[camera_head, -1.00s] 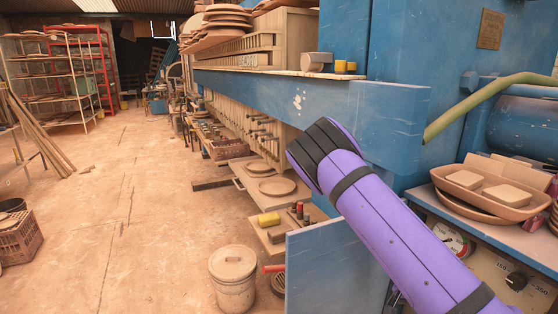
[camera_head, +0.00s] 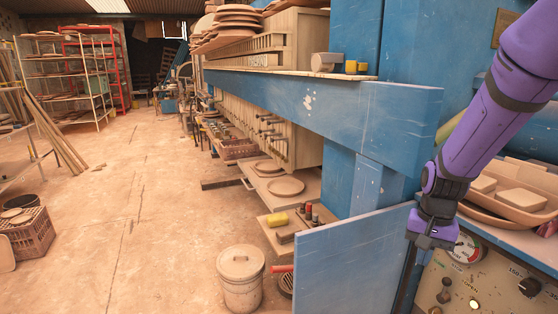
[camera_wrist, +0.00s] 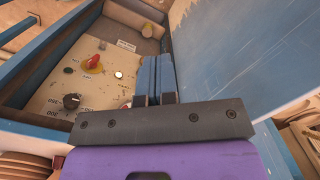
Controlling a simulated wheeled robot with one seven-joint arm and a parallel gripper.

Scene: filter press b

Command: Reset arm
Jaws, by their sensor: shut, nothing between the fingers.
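My purple arm comes in from the upper right in the head view and hangs down to my gripper (camera_head: 428,242), just left of the control panel's gauge. In the wrist view my gripper's two blue fingers (camera_wrist: 156,74) lie side by side, shut and empty. Beyond them is the beige control panel (camera_wrist: 45,105) with a red knob (camera_wrist: 92,62) and a black knob (camera_wrist: 71,101). I cannot tell whether the fingers touch the panel. In the head view the panel (camera_head: 485,270) shows below the gripper, with a gauge (camera_head: 466,248) partly behind it.
A blue upright plate (camera_head: 345,265) stands left of my gripper. A blue press beam (camera_head: 370,120) runs above it. A tray with pale blocks (camera_head: 510,200) rests on the ledge at right. A lidded bucket (camera_head: 241,275) stands on the floor, which is open to the left.

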